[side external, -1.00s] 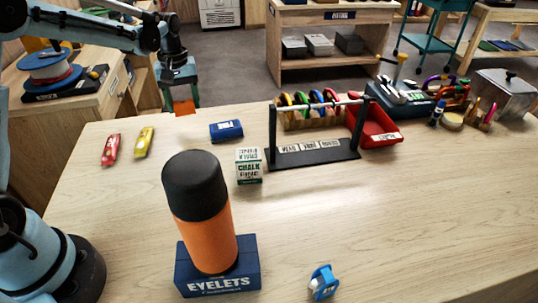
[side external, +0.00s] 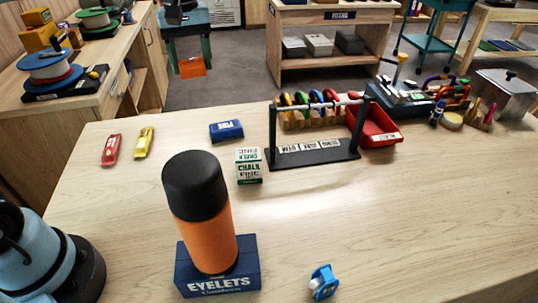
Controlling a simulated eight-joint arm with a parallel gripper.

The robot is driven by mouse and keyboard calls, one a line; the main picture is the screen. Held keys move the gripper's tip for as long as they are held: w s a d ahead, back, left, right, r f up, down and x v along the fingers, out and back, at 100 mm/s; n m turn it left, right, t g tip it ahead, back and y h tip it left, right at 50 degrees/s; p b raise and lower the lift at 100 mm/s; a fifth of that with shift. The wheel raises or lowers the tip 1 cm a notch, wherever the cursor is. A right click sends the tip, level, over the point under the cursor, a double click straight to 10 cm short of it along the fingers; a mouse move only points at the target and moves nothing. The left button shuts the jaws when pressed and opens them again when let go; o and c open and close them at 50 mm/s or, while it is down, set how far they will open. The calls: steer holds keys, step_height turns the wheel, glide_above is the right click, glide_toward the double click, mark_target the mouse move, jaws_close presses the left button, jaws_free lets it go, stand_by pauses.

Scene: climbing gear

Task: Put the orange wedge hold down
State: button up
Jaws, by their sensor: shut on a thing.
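The orange wedge hold (side external: 192,68) is between the teal fingers of my gripper (side external: 190,59), at the upper left of the side view. My gripper is shut on it and holds it in the air, clear of the table. In the picture it shows above the table's back edge, against the grey floor. The top of my gripper and most of my arm are cut off by the frame.
The wooden table (side external: 400,220) holds red (side external: 111,150) and yellow (side external: 144,142) items, a blue item (side external: 227,131), a chalk box (side external: 249,166), a black rack (side external: 315,153), a red bin (side external: 376,126) and a tall bottle (side external: 205,215) on an eyelets box (side external: 219,279). The right front is clear.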

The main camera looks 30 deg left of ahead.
step_height(320, 180, up, 2)
steer(key=shift+r, duration=0.2)
steer(key=s+d+m, duration=0.1)
steer(key=s+d, duration=0.2)
steer(key=d, duration=1.9)
steer(key=s+d, duration=1.3)
steer(key=d, duration=0.5)
glide_above(319, 220)
step_height(319, 220, down, 18)
steer(key=shift+f, duration=2.05)
steer(key=shift+f, duration=0.15)
